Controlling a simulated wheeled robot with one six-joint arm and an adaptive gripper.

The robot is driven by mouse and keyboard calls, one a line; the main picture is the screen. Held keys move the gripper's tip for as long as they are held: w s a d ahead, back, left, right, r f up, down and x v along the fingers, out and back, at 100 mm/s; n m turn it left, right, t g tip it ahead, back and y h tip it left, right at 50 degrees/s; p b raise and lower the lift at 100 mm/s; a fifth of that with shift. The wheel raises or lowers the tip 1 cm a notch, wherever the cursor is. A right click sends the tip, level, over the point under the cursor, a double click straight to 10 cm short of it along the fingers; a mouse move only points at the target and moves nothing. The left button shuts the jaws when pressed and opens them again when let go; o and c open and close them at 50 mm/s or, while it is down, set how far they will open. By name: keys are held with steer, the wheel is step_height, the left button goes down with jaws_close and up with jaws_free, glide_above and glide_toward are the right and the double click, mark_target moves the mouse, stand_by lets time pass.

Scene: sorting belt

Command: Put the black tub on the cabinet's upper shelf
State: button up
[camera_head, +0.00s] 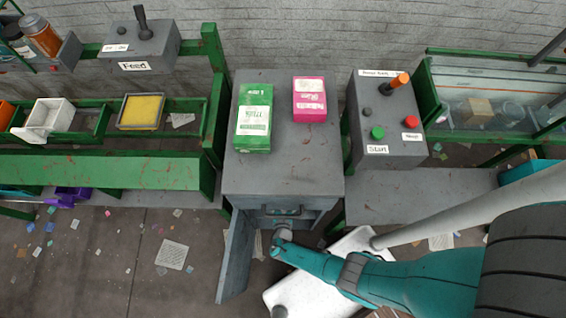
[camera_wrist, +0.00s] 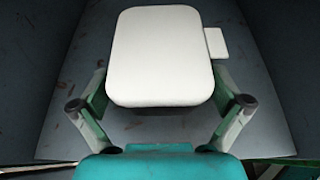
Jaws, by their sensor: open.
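The cabinet (camera_head: 283,182) stands in the middle of the head view, its door (camera_head: 236,258) swung open to the left. My gripper (camera_head: 284,212) reaches into its front opening. In the wrist view my gripper (camera_wrist: 160,88) is open, with a finger at each side of a white, rounded, flat-faced object (camera_wrist: 160,50) that has a small tab on its right. I cannot tell whether the fingers touch it. No black surface of a tub shows in either view, and I cannot tell whether this object is the tub. The shelves inside are mostly hidden.
A green box (camera_head: 253,118) and a pink box (camera_head: 309,99) stand on the cabinet top. A control box (camera_head: 385,120) with buttons is at its right. A white tray (camera_head: 48,118) and a yellow-filled tray (camera_head: 141,111) sit left. Grey cabinet walls (camera_wrist: 275,50) flank my gripper.

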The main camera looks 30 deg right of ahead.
steer(key=v, duration=1.2)
stand_by(0.3)
steer(key=shift+s+d, duration=0.1)
steer(key=s+d+f+m+g+y, duration=0.2)
steer(key=s+d+m+g+y, duration=0.15)
steer(key=s+d+m, duration=0.4)
steer(key=s+r+m+g+y, duration=0.1)
steer(key=s+r+m+y, duration=0.2)
steer(key=s+r+m, duration=0.3)
step_height(320, 180, up, 41)
steer(key=s+a+m+t, duration=0.1)
steer(key=m+t, duration=0.7)
steer(key=m, duration=0.7)
steer(key=shift+s+m+y, duration=0.25)
steer(key=shift+m+y, duration=0.1)
steer(key=shift+y, duration=0.1)
